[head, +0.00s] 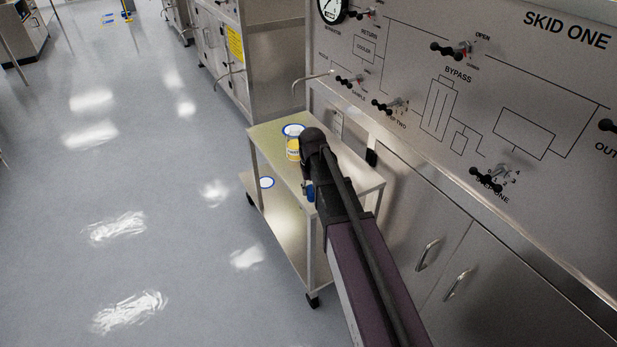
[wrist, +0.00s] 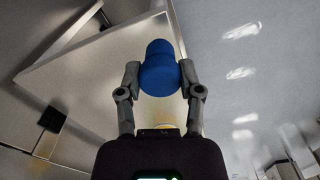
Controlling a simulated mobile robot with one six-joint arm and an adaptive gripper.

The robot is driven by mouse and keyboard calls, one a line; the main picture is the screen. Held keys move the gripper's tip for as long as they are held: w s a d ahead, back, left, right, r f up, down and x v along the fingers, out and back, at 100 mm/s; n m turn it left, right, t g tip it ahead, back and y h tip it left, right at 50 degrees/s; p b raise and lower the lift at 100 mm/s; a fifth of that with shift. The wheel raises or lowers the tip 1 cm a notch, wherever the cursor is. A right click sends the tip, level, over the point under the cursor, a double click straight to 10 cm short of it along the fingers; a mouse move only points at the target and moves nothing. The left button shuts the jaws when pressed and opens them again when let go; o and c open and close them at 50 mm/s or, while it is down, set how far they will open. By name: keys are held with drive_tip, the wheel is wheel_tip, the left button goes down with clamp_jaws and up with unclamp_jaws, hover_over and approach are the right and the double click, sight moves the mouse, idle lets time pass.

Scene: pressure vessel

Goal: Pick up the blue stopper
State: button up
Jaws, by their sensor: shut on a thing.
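The blue stopper (wrist: 158,68) is held between the two fingers of my gripper (wrist: 160,80) in the wrist view. It has a wide rounded body and a narrower end. My gripper is shut on it, one finger on each side. In the head view a small part of the blue stopper (head: 309,192) shows beside my dark arm, over the trolley. My arm hides the rest of it and most of the gripper there. Whether the stopper touches the trolley top cannot be told.
The steel trolley (head: 262,134) bears a yellow-labelled jar (head: 293,153) beside a blue-ringed white disc (head: 291,129). A second such disc (head: 266,182) shows lower down. The SKID ONE panel (head: 540,75) with black-handled valves stands close on the right. Open floor (head: 120,190) lies left.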

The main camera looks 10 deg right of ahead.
sight(314, 195)
drive_tip(key=shift+s+r, duration=0.2)
drive_tip(key=shift+s, duration=1.5)
